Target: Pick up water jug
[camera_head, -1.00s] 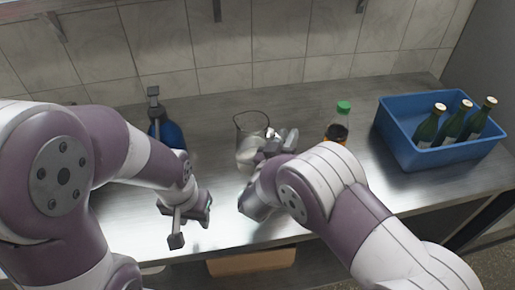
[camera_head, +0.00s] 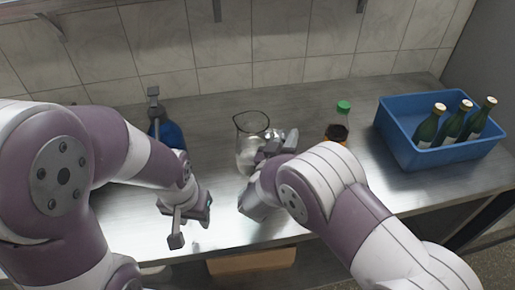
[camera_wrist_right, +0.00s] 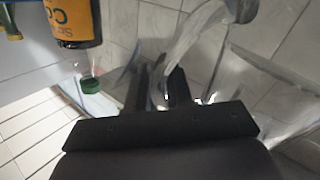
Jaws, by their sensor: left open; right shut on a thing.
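The water jug (camera_head: 245,135) is a clear glass pitcher standing near the middle of the steel counter, upright as far as I can see. My right gripper (camera_head: 277,145) is shut on its right side, where the handle seems to be. The forearm and gripper hide part of the jug's lower right. In the right wrist view, clear glass of the jug (camera_wrist_right: 270,85) shows close to the dark fingers (camera_wrist_right: 170,90); the exact contact is hard to make out. My left gripper (camera_head: 190,226) is open and empty over the counter's front, left of the jug.
A green-capped bottle with an orange label (camera_head: 337,133) stands right of the jug, partly behind my right arm. A blue crate (camera_head: 400,140) with green bottles (camera_head: 452,127) stands further right. A blue container (camera_head: 172,135) stands behind my left arm. A tiled wall closes the back.

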